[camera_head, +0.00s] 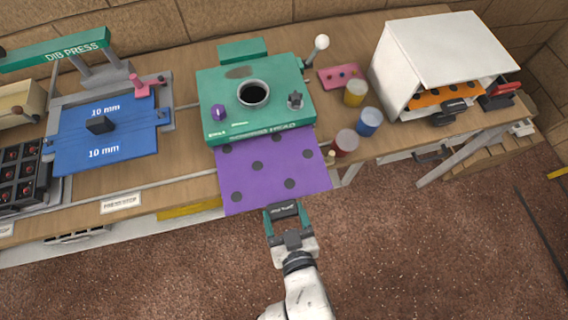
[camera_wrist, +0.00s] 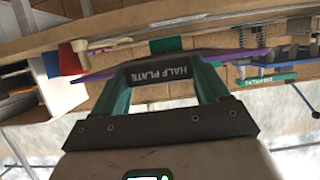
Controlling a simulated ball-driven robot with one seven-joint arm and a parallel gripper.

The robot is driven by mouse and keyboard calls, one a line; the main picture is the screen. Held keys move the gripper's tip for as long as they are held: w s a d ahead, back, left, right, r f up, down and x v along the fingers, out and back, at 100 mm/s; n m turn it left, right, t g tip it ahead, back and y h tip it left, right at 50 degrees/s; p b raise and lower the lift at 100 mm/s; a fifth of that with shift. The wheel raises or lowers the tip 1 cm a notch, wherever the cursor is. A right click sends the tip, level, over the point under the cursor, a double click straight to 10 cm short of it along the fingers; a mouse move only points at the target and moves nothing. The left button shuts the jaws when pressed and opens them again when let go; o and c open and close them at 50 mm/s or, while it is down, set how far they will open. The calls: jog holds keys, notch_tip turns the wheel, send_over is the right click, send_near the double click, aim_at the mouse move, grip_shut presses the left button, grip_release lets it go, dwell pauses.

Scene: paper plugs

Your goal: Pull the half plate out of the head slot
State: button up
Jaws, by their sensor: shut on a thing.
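The half plate (camera_head: 272,172) is a purple sheet with dark round spots. In the head view it sticks out from the front of the green punching head (camera_head: 256,98), over the bench's front edge. Its far edge meets the head's front; whether any of it is still inside the slot is hidden. My gripper (camera_head: 283,211) is shut on the plate's dark handle at the near edge. In the wrist view the handle (camera_wrist: 161,70), labelled HALF PLATE, sits between my green fingers, and the purple plate shows edge-on behind it.
Red (camera_head: 345,142), blue (camera_head: 369,121) and yellow (camera_head: 355,93) cylinders stand right of the head. A white open box (camera_head: 440,60) is at the right. A blue 10 mm plate (camera_head: 105,135) lies on the press at the left. The floor before the bench is clear.

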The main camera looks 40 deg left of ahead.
jog(key=shift+s+d+p, duration=0.5)
jog(key=shift+s+d, duration=0.75)
jog(key=shift+d, duration=0.2)
dwell(0.4)
jog(key=shift+s+d, duration=0.9)
jog(key=shift+d, duration=0.15)
jog(key=shift+s, duration=0.1)
